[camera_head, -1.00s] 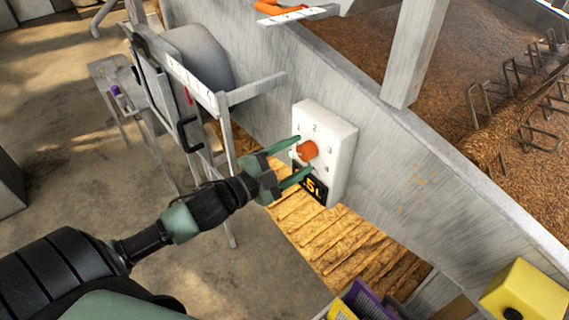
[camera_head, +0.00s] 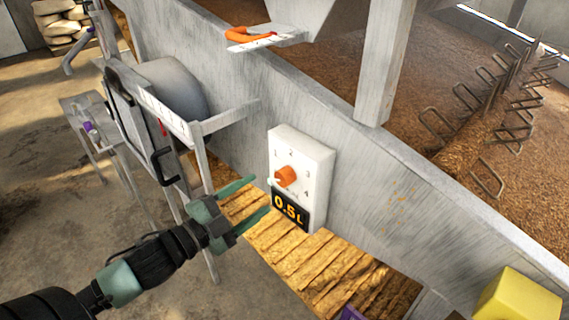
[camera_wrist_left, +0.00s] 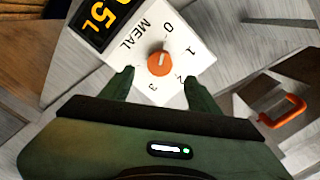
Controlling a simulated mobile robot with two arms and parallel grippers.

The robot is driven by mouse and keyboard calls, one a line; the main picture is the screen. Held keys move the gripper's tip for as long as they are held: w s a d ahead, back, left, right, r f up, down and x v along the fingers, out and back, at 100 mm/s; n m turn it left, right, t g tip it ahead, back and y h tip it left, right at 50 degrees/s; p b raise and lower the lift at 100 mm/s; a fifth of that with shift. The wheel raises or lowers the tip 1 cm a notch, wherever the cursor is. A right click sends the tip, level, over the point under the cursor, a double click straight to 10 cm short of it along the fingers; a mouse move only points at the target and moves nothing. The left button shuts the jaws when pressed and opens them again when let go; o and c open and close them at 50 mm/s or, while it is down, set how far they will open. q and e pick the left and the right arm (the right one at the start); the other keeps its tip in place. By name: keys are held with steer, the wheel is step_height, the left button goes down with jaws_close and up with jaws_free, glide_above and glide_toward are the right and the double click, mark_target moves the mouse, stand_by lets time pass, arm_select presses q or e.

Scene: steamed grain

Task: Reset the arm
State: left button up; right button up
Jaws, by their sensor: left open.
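My left gripper (camera_head: 247,203) is open and empty in the head view. Its green fingers point at the white dial box on the grey wall, a little apart from the orange knob. The dial box (camera_head: 315,158) carries numbers, the orange knob (camera_head: 286,176) and a black display (camera_head: 289,210) reading 0.5L. In the left wrist view the knob (camera_wrist_left: 160,64) sits beyond and between the open fingertips (camera_wrist_left: 158,84), with the word MEAL beside it. My right gripper is not in view.
A grey metal machine with a black handle (camera_head: 160,167) stands left of the dial. An orange handle (camera_head: 250,34) lies on a scale above. Wooden slats (camera_head: 300,250) lie below. A yellow box (camera_head: 520,301) is at lower right. Brown grain (camera_head: 330,60) fills the trough behind the wall.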

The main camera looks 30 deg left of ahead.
arm_select(q)
steer(key=shift+f, duration=0.1)
steer(key=a+f+n+g+y+b, duration=0.1)
steer(key=a+f+n+y, duration=0.15)
steer(key=a+f, duration=0.45)
steer(key=a+f+n+g+y, duration=0.1)
steer(key=a+f+n+y, duration=0.15)
steer(key=f, duration=0.95)
steer(key=s+a+f+n+g+y+b, duration=0.1)
steer(key=s+f+n+g, duration=0.15)
steer(key=f, duration=0.75)
steer(key=s+a+f+n+g+y+b, duration=0.15)
steer(key=s+f, duration=0.25)
steer(key=f, duration=0.6)
steer(key=s+d+f+n+g, duration=0.25)
steer(key=s+d+f, duration=0.25)
steer(key=s+f, duration=0.6)
steer(key=s+d+f+n+g, duration=0.1)
steer(key=s+d+f+g, duration=0.35)
steer(key=s+f, duration=0.65)
steer(key=s+d+f+g+h+b, duration=0.1)
steer(key=s+d+f+g, duration=0.2)
steer(key=s+d+f, duration=0.4)
steer(key=shift+s+d+h, duration=0.35)
steer(key=shift+s+d, duration=0.1)
steer(key=shift+s, duration=0.55)
steer(key=shift+f, duration=0.1)
